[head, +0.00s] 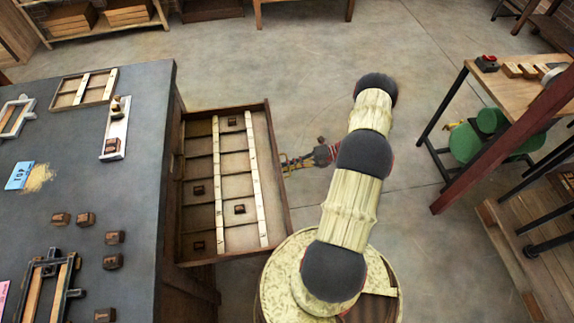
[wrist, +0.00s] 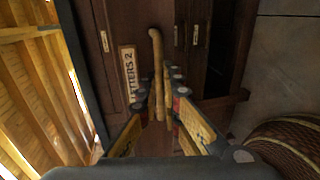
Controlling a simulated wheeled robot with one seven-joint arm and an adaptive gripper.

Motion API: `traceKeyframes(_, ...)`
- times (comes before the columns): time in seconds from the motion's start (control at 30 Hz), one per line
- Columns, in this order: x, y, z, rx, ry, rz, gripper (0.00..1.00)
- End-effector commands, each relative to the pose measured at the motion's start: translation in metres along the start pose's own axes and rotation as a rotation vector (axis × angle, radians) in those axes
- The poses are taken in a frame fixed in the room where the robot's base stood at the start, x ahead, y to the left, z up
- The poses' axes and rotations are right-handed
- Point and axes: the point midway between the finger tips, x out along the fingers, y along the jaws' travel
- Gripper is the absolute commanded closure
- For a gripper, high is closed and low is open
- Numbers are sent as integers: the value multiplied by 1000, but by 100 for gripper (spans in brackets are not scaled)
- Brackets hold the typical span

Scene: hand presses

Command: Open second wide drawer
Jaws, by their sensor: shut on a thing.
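A wide wooden drawer (head: 284,205) stands pulled out from the right side of the dark-topped cabinet. It has several compartments, pale divider strips and a few small dark blocks inside. In the wrist view its brown front (wrist: 130,25) carries a label (wrist: 129,72) that seems to read "LETTERS 2", partly covered by a finger. A brass-coloured bar handle (wrist: 156,45) stands out from that front. My gripper (wrist: 160,100) is shut on the handle. In the head view my gripper (head: 288,163) is at the middle of the drawer front, small and partly hidden by my arm.
The cabinet top (head: 140,180) holds a tray (head: 115,130), a blue card (head: 19,175), several small blocks and a hand press frame (head: 50,285). A bench with a green object (head: 470,140) beneath stands at the right. The floor beyond the drawer is clear.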

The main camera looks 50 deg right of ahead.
Motion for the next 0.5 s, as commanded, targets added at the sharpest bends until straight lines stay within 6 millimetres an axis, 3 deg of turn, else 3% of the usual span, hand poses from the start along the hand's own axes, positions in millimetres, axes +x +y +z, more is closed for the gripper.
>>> traceKeyframes(0.17,0,0,0,0,0,-1,100)
traceKeyframes(0.2,0,0,0,0,0,-1,92)
traceKeyframes(0.27,0,0,0,0,0,-1,89)
traceKeyframes(0.5,0,0,0,0,0,0,89)
